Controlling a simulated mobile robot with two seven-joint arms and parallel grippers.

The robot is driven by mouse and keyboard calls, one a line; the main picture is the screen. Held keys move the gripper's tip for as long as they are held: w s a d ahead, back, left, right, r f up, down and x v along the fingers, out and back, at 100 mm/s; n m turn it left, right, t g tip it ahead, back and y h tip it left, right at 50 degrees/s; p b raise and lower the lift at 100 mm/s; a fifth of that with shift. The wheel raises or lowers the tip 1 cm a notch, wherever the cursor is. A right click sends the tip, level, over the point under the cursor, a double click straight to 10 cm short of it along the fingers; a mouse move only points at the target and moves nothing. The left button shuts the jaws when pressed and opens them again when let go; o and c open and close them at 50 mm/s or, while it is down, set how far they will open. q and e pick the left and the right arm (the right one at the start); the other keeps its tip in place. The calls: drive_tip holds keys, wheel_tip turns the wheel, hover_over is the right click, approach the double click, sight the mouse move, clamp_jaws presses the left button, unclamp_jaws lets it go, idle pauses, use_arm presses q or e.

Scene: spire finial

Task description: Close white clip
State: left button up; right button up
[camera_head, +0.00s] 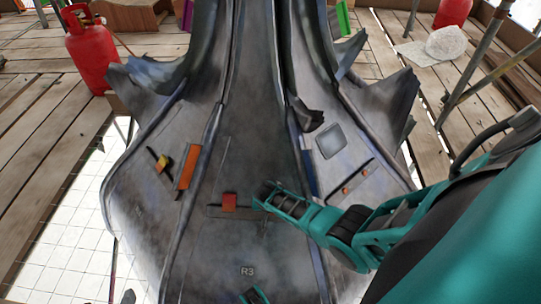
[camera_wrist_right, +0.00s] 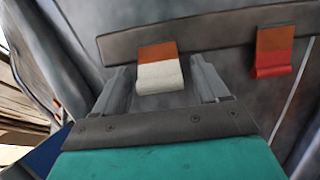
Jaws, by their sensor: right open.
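The white clip (camera_wrist_right: 160,76) has an orange-brown upper part and a white lower flap. It sits on a dark strip (camera_wrist_right: 215,32) fixed to the grey metal spire. My right gripper (camera_wrist_right: 162,70) is open, with one finger on each side of the clip's white flap; I cannot tell if either finger touches it. In the head view my right gripper (camera_head: 263,194) reaches in from the right and hides the white clip.
A red clip (camera_wrist_right: 271,52) is right of the white clip, on the same strip; it also shows in the head view (camera_head: 229,201). An orange bar (camera_head: 188,167) and a yellow-orange piece (camera_head: 163,163) lie left. A red gas cylinder (camera_head: 90,48) stands on the planks.

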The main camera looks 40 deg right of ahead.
use_arm(q)
drive_tip(key=shift+d+r, duration=0.15)
drive_tip(key=shift+d, duration=0.05)
use_arm(e)
drive_tip(key=shift+f, duration=0.1)
drive_tip(key=c, duration=1.1)
drive_tip(key=shift+o, duration=0.2)
drive_tip(key=shift+w+d+g, duration=0.25)
drive_tip(key=shift+d+g, duration=0.05)
drive_tip(key=shift+w+d+f+g+y+b, duration=0.15)
drive_tip(key=shift+w+d+g+y+b, duration=0.1)
drive_tip(key=shift+g+y+b, duration=0.3)
drive_tip(key=shift+w+d+f+g+y+b, duration=0.1)
drive_tip(key=shift+w+f+g+y+b, duration=0.1)
drive_tip(key=shift+g+y+b, duration=0.35)
drive_tip(key=shift+b, duration=0.35)
use_arm(q)
drive_tip(key=shift+w+d+f+h, duration=0.15)
drive_tip(key=shift+d+f+h, duration=0.15)
drive_tip(key=shift+f, duration=0.45)
use_arm(e)
drive_tip(key=shift+r, duration=0.1)
